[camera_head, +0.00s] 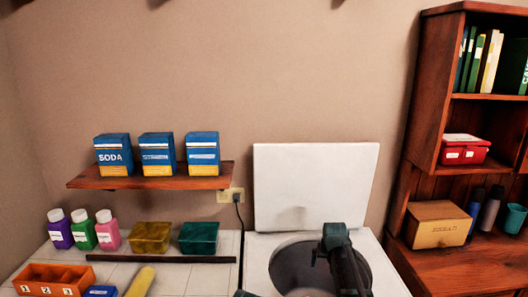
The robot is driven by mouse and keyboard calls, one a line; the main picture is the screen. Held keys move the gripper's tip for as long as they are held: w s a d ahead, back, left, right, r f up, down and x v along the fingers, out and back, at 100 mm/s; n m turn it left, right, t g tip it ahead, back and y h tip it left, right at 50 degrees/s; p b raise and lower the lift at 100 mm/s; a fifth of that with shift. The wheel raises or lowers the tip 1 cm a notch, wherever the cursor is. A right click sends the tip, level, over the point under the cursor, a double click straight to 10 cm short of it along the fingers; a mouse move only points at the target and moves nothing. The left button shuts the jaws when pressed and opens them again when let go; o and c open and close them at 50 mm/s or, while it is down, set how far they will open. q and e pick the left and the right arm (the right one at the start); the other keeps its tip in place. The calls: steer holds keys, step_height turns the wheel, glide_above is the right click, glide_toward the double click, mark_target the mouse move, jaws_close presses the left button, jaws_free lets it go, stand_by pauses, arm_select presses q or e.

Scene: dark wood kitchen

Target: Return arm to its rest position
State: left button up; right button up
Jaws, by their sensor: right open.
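My right arm comes up from the bottom edge, with my right gripper (334,240) at its upper end. It is in front of the round dark opening of a white top-loading appliance (257,262). The gripper looks empty; its fingers are small and dark against the opening, and its height above the rim is hard to tell. My left gripper is not in view.
The raised white lid (315,185) stands behind the opening. At left are bottles (82,235), two bins (150,237) and an orange numbered tray (52,280). A shelf (150,182) holds three blue boxes. A wooden bookcase (425,120) stands at right.

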arm_select(q)
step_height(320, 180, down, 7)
steer(key=b, duration=0.6)
arm_select(e)
steer(key=x, duration=0.8)
arm_select(q)
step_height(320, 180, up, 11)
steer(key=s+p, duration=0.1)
steer(key=p, duration=1)
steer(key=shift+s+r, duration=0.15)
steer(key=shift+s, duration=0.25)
arm_select(e)
steer(key=w+r+v, duration=0.1)
steer(key=w+v, duration=0.1)
steer(key=v, duration=0.9)
steer(key=shift+d+r, duration=0.25)
steer(key=shift+d, duration=0.05)
